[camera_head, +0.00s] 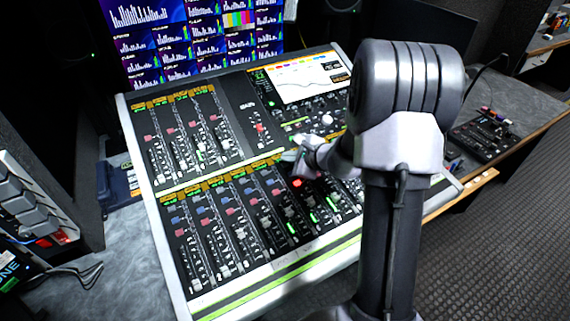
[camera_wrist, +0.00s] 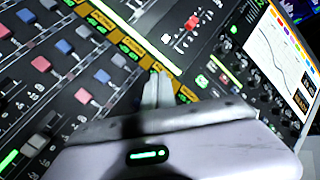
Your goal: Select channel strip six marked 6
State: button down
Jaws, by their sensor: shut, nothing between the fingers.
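The mixing console (camera_head: 258,290) fills the middle of the head view, with an upper and a lower bank of channel strips. The lower bank (camera_head: 217,222) has blue and red buttons, faders and yellow-green label displays. The number 6 is too small to read on any strip. A lit red button (camera_head: 297,183) shows just below my gripper (camera_head: 289,157). My gripper is shut and empty, its fingertips over the top of the lower bank. In the wrist view the closed fingers (camera_wrist: 158,86) point at the yellow label row (camera_wrist: 131,47); whether they touch is unclear. My arm hides the console's right part.
A console screen (camera_head: 300,82) with a curve stands at the upper right of the panel. Monitors (camera_head: 195,40) stand behind. A small control panel (camera_head: 487,136) lies on the right desk. A red-capped fader (camera_wrist: 193,22) shows above the fingers in the wrist view.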

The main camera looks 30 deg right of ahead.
jog(key=shift+f, duration=0.1)
dwell(0.6)
jog(key=shift+f+b, duration=0.35)
jog(key=shift+b, duration=0.35)
jog(key=shift+w+f+b, duration=0.1)
jog(key=shift+f+b, duration=0.3)
jog(key=shift+b, duration=0.15)
jog(key=shift+r, duration=0.1)
dwell(0.5)
jog(key=shift+r+p, duration=0.45)
jog(key=shift+r, duration=0.3)
jog(key=shift+s+r+p, duration=0.25)
jog(key=shift+r+p, duration=0.55)
jog(key=shift+r, duration=0.45)
jog(key=shift+s+r+p, duration=0.2)
jog(key=shift+r+p, duration=0.55)
jog(key=shift+r, duration=0.45)
